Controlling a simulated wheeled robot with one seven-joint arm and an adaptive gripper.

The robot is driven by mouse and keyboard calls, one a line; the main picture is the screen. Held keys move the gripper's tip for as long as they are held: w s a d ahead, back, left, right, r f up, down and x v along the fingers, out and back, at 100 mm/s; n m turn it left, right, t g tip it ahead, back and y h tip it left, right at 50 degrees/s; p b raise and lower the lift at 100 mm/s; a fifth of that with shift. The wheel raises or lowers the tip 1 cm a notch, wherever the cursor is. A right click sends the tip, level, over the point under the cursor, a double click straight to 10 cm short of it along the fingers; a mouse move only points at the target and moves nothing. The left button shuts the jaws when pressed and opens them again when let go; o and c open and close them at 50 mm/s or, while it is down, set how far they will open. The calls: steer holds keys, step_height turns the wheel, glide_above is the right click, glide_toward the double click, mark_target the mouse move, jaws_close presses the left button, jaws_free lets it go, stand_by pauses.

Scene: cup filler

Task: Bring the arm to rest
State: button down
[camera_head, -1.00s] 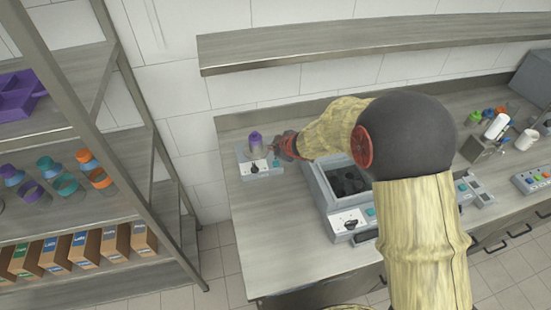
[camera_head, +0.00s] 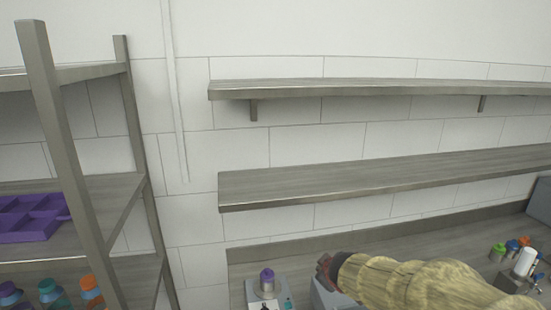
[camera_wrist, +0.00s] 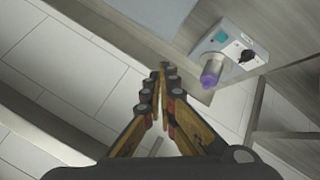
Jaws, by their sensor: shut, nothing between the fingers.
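My gripper (camera_wrist: 162,72) shows in the wrist view with its two fingers closed together and nothing between them. In the head view my arm comes in from the lower right, and the end of it (camera_head: 326,268) is just right of a small device. That device (camera_head: 284,300) is a pale box on the counter holding a cup with a purple top (camera_head: 267,280). In the wrist view the device (camera_wrist: 246,44) and the purple-topped cup (camera_wrist: 211,76) lie to the right of the fingertips, apart from them.
Two wall shelves (camera_head: 380,179) run above the counter (camera_head: 400,236). Bottles and a white cylinder (camera_head: 525,262) stand at the right. The wall between rack and counter is bare.

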steer(key=s+d+r+m+g+h, duration=0.1)
steer(key=s+d+r+m, duration=0.25)
steer(key=s, duration=0.45)
steer(key=s+d+r+m+g+h, duration=0.1)
steer(key=s+d+r+m, duration=0.2)
steer(key=s, duration=0.6)
steer(key=s+a+m+g+y, duration=0.1)
steer(key=s+a+m+y, duration=0.1)
steer(key=s, duration=1.5)
steer(key=shift+a+r+b, duration=0.15)
steer(key=shift+r+b, duration=0.15)
steer(key=shift+b, duration=0.05)
steer(key=c, duration=2.6)
jaws_free()
